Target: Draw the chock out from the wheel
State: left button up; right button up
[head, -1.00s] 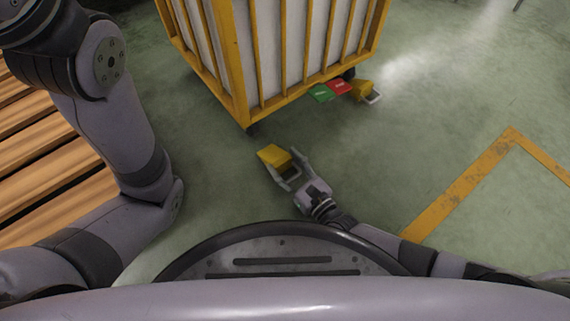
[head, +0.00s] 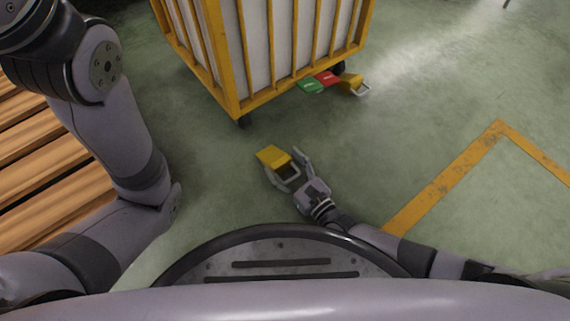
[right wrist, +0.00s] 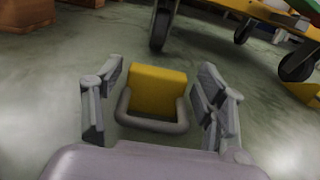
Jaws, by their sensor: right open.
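A yellow chock (head: 272,157) with a grey loop handle lies on the floor in front of the cart's near corner, apart from the near wheel (head: 243,121). My right gripper (head: 287,167) is open, with its fingers on either side of the handle. In the right wrist view the chock (right wrist: 157,90) sits between the spread fingers, handle towards me, with gaps at both sides. The wheel (right wrist: 161,29) stands beyond it. A second yellow chock (head: 351,82) is at the far wheel. My left gripper is out of view.
The yellow-framed cart (head: 239,60) with pale panels stands ahead. A green pedal (head: 309,86) and a red pedal (head: 328,79) stick out under its right side. A wooden slatted pallet (head: 30,165) is at the left. Floor at the right is clear around a yellow marking (head: 450,180).

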jog(key=shift+o, duration=0.7)
notch_tip(320, 180, up, 10)
dwell(0.7)
